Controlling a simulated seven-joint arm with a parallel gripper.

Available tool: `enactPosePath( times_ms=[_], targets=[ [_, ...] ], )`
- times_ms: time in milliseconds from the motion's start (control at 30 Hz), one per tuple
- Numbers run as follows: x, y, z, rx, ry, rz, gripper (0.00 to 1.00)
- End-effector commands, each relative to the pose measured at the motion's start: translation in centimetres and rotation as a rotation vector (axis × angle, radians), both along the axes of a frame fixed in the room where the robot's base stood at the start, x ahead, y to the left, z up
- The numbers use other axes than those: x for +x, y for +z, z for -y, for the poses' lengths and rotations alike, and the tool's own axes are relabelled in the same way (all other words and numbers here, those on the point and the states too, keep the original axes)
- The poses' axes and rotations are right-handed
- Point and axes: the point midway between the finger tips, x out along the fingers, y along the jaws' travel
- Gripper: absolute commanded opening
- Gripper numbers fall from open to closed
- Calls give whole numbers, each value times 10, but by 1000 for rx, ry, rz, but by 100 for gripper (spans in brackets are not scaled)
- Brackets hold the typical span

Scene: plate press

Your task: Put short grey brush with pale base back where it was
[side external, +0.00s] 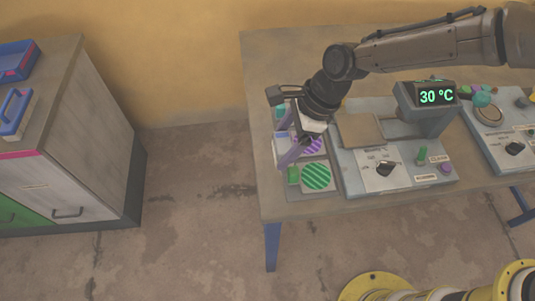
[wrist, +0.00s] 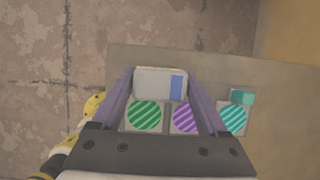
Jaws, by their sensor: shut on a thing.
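My gripper (side external: 284,150) hangs over the left end of the table, above the striped pads. In the wrist view its two purple fingers (wrist: 160,88) are shut on a pale grey block with a blue patch (wrist: 150,84). The block also shows small between the fingers in the side view (side external: 281,137). I cannot make out bristles, so I cannot tell if it is the short grey brush. Green (wrist: 144,115), purple (wrist: 186,117) and teal (wrist: 232,118) striped pads lie in a row below. No other clear grey brush shows.
A press (side external: 400,170) reading 30 °C stands right of the pads, with another machine (side external: 505,140) beyond. A cabinet (side external: 75,130) at left bears a blue-handled thing (side external: 14,112) and a blue tray (side external: 14,62). Floor lies between.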

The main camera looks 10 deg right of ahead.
Motion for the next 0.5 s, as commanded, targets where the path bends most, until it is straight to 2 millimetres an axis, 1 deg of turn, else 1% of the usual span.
enactPosePath(
  times_ms=[33,200,500],
  targets=[
    [4,-12,-5,-3,1,-4,32],
    [17,-34,-20,-1,1,-2,32],
    [26,-48,-29,-1,0,-1,32]
  ],
)
